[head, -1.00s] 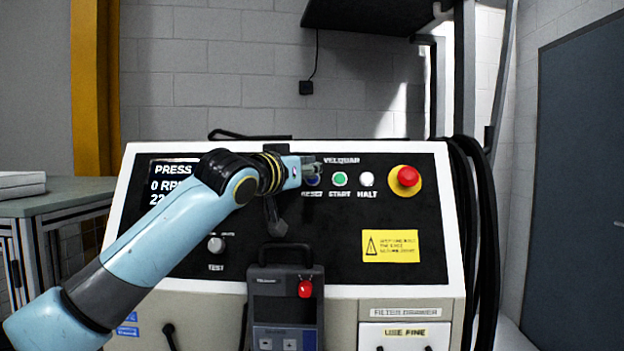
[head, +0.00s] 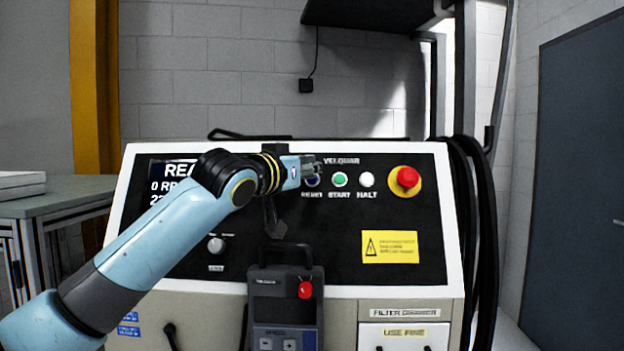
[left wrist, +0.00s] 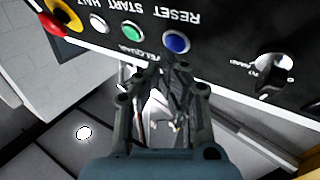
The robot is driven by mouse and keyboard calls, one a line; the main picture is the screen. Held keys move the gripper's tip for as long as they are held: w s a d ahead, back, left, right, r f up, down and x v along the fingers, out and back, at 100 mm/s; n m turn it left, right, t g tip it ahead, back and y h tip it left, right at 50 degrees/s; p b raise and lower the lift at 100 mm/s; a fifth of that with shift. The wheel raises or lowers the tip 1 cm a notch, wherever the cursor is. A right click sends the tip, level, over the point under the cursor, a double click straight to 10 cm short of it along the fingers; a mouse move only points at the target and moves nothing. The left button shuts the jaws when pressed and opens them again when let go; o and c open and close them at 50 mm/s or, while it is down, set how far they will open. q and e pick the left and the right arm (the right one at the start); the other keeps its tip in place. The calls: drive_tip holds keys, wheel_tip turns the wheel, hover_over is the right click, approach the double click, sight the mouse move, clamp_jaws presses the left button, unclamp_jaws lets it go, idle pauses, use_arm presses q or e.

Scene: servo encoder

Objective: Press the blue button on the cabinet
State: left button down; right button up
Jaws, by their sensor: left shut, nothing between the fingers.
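The cabinet (head: 300,262) has a sloped black panel with a white rim. Its blue button (head: 313,181), labelled RESET, is partly hidden behind my left gripper (head: 317,166) in the head view. In the left wrist view the blue button (left wrist: 176,42) shows clearly, just beyond the fingertips of my left gripper (left wrist: 170,62). The left gripper is shut and empty. Its tips are close to the button, and I cannot tell whether they touch it. My right gripper is not in view.
A green START button (head: 340,179), a white HALT button (head: 367,180) and a red emergency stop (head: 407,177) sit to the right. A knob (head: 216,244) is lower left. A grey handheld unit (head: 285,305) stands at the front. Black cables (head: 482,230) hang at the right.

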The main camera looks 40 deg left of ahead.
use_arm(q)
drive_tip(key=s+d+r+p, duration=0.2)
drive_tip(key=s+p, duration=0.1)
drive_tip(key=s, duration=0.1)
drive_tip(key=shift+s+d+r, duration=0.3)
drive_tip(key=shift+s+d, duration=0.05)
drive_tip(key=shift+d, duration=0.05)
idle(0.5)
